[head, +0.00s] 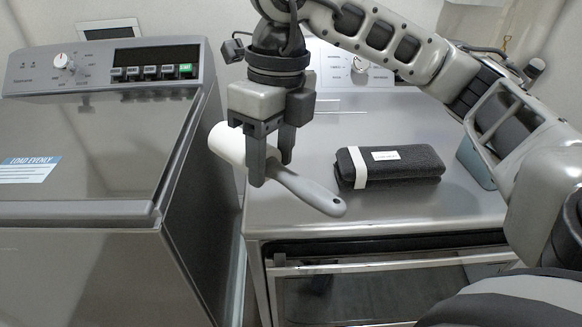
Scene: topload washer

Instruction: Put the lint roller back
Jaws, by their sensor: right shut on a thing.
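The lint roller (308,190) has a white roll and a grey handle. My right gripper (271,172) points down and is shut on the lint roller near where the roll meets the handle. The white roll points to the left and the handle points to the lower right. The roller is over the left front part of the right machine's top; I cannot tell if it touches that top. My left gripper is not in view.
A dark folded cloth bundle with a white band (390,165) lies on the right machine's grey top (440,205). A blue-grey container (476,163) stands behind my right arm. The topload washer (85,150) stands at left, lid shut, with a narrow gap between the machines.

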